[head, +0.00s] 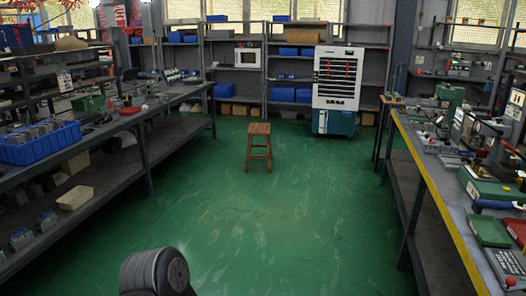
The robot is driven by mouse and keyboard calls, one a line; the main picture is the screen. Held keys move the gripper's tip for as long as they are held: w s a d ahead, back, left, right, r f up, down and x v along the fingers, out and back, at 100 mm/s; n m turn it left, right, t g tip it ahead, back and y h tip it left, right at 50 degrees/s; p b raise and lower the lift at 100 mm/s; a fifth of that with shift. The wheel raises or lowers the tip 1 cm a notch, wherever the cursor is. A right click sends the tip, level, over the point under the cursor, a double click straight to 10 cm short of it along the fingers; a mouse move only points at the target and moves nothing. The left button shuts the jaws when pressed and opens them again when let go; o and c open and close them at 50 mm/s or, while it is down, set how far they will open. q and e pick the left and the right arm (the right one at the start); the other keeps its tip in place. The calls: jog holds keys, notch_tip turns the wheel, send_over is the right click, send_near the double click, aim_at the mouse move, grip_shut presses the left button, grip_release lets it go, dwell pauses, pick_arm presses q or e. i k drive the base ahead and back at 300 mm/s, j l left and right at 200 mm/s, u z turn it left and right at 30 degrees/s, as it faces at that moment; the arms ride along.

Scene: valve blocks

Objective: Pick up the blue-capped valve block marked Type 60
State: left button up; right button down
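Small grey blocks with blue tops (47,219) sit on the lower shelf of the left bench, and another (20,238) stands beside them nearer to me. More grey blocks (38,130) fill a blue crate (68,143) on top of that bench. They are too small here for any type marking to be read, so I cannot tell which is Type 60. Neither of my grippers is in view. A dark rounded part at the bottom edge looks like part of my own arm.
The left bench (130,122) and the right bench (408,135) flank a clear green floor (270,220). A wooden stool (259,130) stands mid-aisle. A white cooler unit (338,78) stands before the back shelves. A cream tray (75,198) lies on the left lower shelf.

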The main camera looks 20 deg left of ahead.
aim_at(18, 242)
jog(key=i+u, duration=0.3)
jog(key=i, duration=0.2)
jog(key=i+u, duration=0.3)
jog(key=i, duration=0.25)
jog(key=i+l+u, duration=0.15)
jog(key=i+u, duration=0.15)
jog(key=i, duration=0.2)
jog(key=i+l+u, duration=0.25)
jog(key=i, duration=0.25)
jog(key=i+j+u, duration=0.15)
jog(key=i+u, duration=0.2)
jog(key=u, duration=0.15)
jog(key=i+u, duration=0.45)
jog(key=i+l+u, duration=0.1)
jog(key=i+u, duration=0.25)
jog(key=u, duration=0.15)
jog(key=i+l+u, duration=0.25)
jog(key=u, duration=0.2)
jog(key=i, duration=0.1)
